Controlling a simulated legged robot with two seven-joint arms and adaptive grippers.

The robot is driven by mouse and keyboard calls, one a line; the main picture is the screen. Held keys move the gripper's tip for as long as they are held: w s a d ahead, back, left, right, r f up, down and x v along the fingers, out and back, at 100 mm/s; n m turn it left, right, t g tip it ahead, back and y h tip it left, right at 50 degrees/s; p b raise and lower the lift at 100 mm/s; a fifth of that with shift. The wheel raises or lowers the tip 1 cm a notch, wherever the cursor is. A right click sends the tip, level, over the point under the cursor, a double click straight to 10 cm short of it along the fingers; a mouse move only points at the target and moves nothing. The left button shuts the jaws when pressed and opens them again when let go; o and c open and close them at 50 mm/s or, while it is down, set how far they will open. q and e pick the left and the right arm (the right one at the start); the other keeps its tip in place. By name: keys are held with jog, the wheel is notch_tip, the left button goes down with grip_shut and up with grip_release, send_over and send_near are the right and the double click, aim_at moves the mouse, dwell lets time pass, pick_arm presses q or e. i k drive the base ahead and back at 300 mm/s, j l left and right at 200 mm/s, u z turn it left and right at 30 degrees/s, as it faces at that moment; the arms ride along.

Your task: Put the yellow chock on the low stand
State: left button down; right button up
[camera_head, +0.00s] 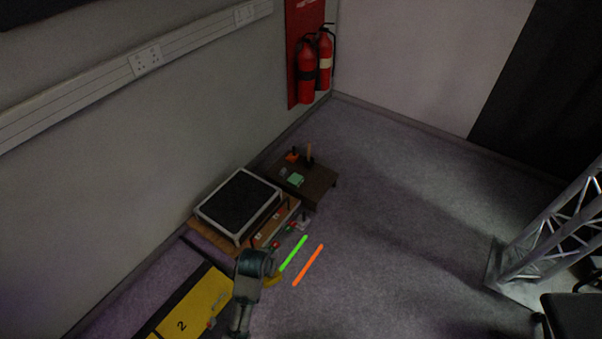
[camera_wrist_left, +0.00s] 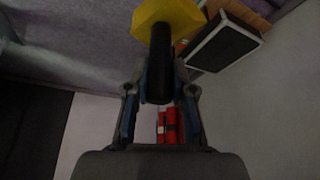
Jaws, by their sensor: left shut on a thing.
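The yellow chock (camera_wrist_left: 170,16) has a black handle (camera_wrist_left: 160,62). My left gripper (camera_wrist_left: 160,95) is shut on this handle, with the yellow body beyond the fingertips. In the head view, my left gripper (camera_head: 256,268) covers most of the chock, and a bit of its yellow (camera_head: 272,281) shows at the right. A low black-topped platform with a pale frame (camera_head: 240,204) stands by the wall. A low dark brown table (camera_head: 318,183) stands behind it with small items on top. I cannot tell which is the low stand. My right gripper is not in view.
A yellow panel marked 2 (camera_head: 188,316) lies at the lower left. A green strip (camera_head: 293,254) and an orange strip (camera_head: 308,265) lie on the floor. Fire extinguishers (camera_head: 306,78) hang at the back. A metal truss (camera_head: 555,235) stands right; the floor between is clear.

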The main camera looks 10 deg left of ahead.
aim_at(314, 189)
jog(key=i+z, duration=0.15)
jog(key=i, duration=0.45)
jog(key=i+j+z, duration=0.1)
jog(key=i, duration=0.5)
jog(key=i+j+z, duration=0.15)
jog(key=i, duration=0.45)
